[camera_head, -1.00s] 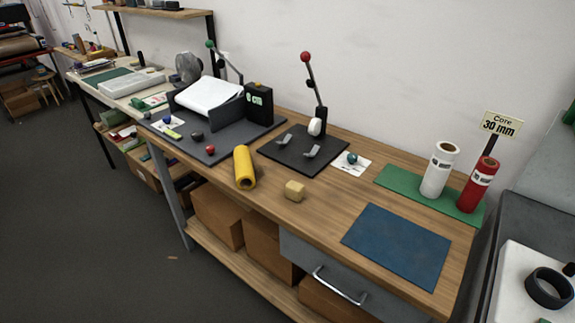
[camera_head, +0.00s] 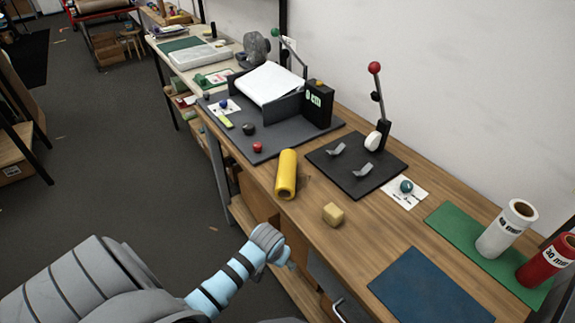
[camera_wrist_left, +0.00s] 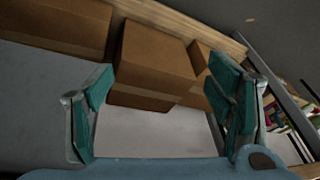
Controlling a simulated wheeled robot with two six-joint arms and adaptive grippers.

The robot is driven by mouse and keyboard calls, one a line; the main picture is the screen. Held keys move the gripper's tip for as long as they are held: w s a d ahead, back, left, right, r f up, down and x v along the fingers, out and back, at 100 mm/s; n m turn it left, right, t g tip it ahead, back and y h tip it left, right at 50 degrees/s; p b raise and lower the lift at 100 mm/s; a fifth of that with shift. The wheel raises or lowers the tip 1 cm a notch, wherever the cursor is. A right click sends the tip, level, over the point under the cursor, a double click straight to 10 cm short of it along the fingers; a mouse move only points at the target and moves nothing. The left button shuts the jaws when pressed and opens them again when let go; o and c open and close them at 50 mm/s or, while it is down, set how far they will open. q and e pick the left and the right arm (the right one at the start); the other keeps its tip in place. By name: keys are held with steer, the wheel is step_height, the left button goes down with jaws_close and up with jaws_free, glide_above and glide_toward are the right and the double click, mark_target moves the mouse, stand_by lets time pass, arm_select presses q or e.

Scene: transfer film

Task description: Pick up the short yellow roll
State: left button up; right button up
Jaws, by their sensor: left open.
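The short yellow roll (camera_head: 287,174) lies on its side near the front edge of the wooden workbench (camera_head: 385,217), its open end toward me. My left gripper (camera_head: 288,262) is in front of the bench, below and to the right of the roll, apart from it. In the left wrist view the gripper's two teal-padded fingers (camera_wrist_left: 163,110) are spread with nothing between them. The wrist camera faces cardboard boxes (camera_wrist_left: 155,62) under the bench, and the roll is not in that view. My right gripper is not in either view.
A tan block (camera_head: 333,215) sits right of the roll. Behind are a dark plate with a red-knobbed lever (camera_head: 374,68) and a grey mat with a white sheet (camera_head: 270,86). A blue mat (camera_head: 425,290), white roll (camera_head: 507,228) and red roll (camera_head: 547,261) are to the right.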

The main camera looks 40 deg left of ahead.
arm_select(q)
steer(key=w+r+p, duration=0.2)
steer(key=w+r, duration=0.1)
steer(key=r, duration=0.9)
steer(key=n, duration=0.5)
glide_toward(287, 168)
steer(key=shift+y, duration=0.4)
steer(key=b+x, duration=0.1)
steer(key=x, duration=0.6)
steer(key=b+x, duration=0.1)
steer(key=x, duration=0.3)
steer(key=shift+d+f+b, duration=0.2)
steer(key=shift+f+b, duration=0.15)
steer(key=shift+w, duration=0.1)
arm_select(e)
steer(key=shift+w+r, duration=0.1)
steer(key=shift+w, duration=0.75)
arm_select(q)
steer(key=shift+r+t, duration=0.15)
steer(key=shift+t, duration=0.15)
steer(key=c, duration=1.7)
